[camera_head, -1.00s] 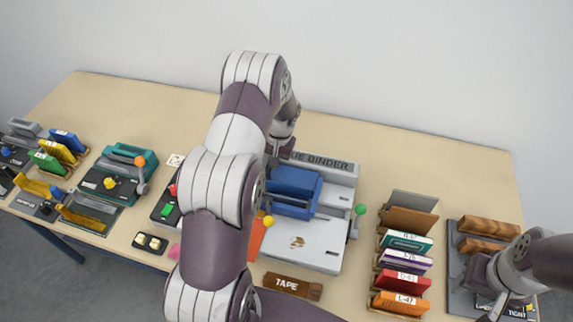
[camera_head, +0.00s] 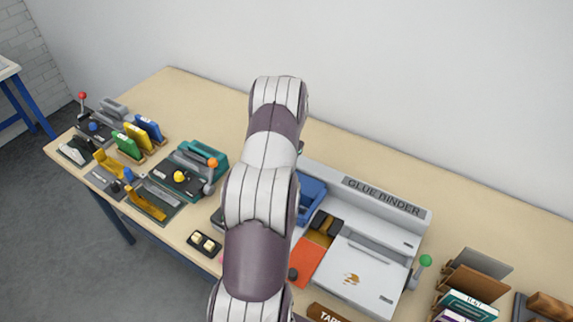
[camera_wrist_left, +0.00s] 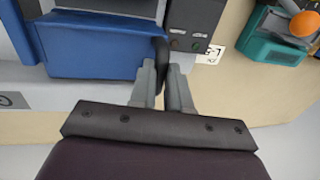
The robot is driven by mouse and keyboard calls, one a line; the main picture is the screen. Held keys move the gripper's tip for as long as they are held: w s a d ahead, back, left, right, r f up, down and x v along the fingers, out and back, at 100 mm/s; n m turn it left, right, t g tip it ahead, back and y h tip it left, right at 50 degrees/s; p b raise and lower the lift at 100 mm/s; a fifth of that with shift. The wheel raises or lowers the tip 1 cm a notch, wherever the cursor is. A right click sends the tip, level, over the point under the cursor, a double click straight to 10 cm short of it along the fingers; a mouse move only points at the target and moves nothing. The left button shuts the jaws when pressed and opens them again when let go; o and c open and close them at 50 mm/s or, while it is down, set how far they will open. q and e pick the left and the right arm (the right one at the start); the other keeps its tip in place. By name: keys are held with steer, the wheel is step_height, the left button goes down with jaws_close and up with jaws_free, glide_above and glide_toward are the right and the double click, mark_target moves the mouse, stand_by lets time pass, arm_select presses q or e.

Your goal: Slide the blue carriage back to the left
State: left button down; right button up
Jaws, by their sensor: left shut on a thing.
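The blue carriage (camera_head: 314,188) sits at the left end of the white glue binder (camera_head: 362,262), partly hidden behind my left arm. It also shows in the left wrist view (camera_wrist_left: 95,52) at the upper left. My left gripper (camera_wrist_left: 164,70) is shut on the carriage's dark handle (camera_wrist_left: 161,52) at its side. In the head view this gripper is hidden behind my left arm. My right gripper is not in view.
A green-knobbed lever (camera_head: 425,261) stands at the binder's right. A teal machine (camera_head: 196,165) stands to the left. The table behind the binder is clear.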

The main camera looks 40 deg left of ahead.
arm_select(q)
steer(key=shift+a+r, duration=0.1)
steer(key=c, duration=1.4)
jaws_free()
steer(key=o, duration=0.3)
steer(key=shift+a, duration=0.15)
steer(key=shift+s+a, duration=0.1)
steer(key=shift+s, duration=0.05)
